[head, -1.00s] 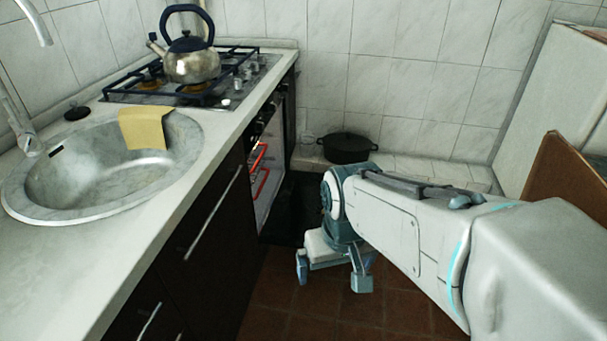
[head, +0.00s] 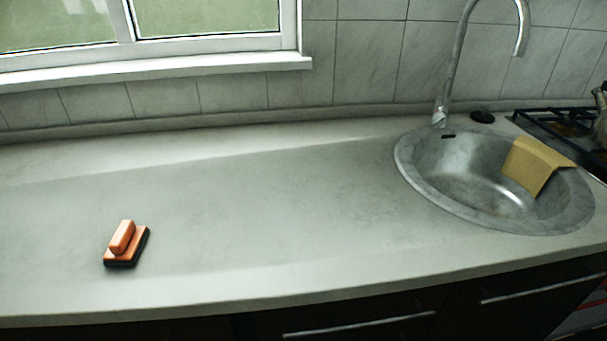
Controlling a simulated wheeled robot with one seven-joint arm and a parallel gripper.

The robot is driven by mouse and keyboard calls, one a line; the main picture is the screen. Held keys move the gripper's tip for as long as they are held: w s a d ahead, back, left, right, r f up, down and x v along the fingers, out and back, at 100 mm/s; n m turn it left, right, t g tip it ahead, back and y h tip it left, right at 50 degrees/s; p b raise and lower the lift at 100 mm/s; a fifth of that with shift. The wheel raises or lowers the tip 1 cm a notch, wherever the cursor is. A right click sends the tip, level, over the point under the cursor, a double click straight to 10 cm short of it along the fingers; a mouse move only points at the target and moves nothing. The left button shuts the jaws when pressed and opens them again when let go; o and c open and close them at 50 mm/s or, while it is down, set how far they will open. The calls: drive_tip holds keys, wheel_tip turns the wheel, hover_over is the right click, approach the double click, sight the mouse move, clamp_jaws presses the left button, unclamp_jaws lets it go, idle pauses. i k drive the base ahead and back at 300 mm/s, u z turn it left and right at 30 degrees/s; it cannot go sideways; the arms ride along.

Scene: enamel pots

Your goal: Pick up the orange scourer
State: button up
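The orange scourer (head: 124,243) lies on the light countertop (head: 270,220) at the left of the head view. It has an orange block-shaped grip on top and a dark underside. Nothing touches it. My gripper is not in the head view now, so its state and its distance from the scourer do not show.
A dark stove grate (head: 560,125) is at the far right. The counter around the scourer is clear.

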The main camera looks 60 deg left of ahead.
sight(125, 248)
drive_tip(key=u, duration=5.1)
drive_tip(key=i, duration=1.2)
drive_tip(key=z, duration=1.5)
